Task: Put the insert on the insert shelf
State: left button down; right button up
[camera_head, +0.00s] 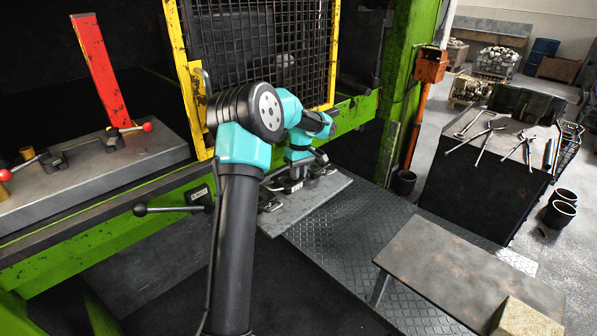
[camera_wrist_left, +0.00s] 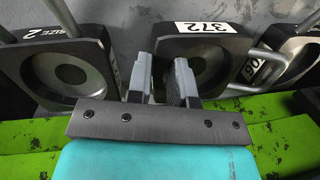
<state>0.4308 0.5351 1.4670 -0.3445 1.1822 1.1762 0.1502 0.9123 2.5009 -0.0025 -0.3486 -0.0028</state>
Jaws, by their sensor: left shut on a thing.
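My left gripper (camera_head: 291,187) is above the grey insert shelf (camera_head: 318,207) on the front of the green press. In the left wrist view its two fingers (camera_wrist_left: 163,82) are shut on the near left part of the dark insert marked 372 (camera_wrist_left: 203,48), a block with a round hollow and a metal handle. An insert marked SIZE 2 (camera_wrist_left: 70,65) stands to the left, and another insert (camera_wrist_left: 297,60) to the right, partly cut off. In the head view my arm and gripper largely hide the inserts. Whether the held insert touches the shelf cannot be told. My right gripper is out of view.
A steel table (camera_head: 455,262) stands at the lower right, and a dark bench (camera_head: 485,180) with tongs is behind it. A yellow-framed mesh guard (camera_head: 262,40) rises behind my arm. A lever (camera_head: 165,210) sticks out at the left.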

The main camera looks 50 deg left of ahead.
pick_arm(q)
jog(key=c, duration=1)
grip_release()
jog(key=shift+f, duration=0.1)
jog(key=r, duration=0.4)
jog(key=w+r, duration=0.1)
jog(key=r, duration=0.7)
jog(key=shift+w+a, duration=0.35)
jog(key=shift+w, duration=0.05)
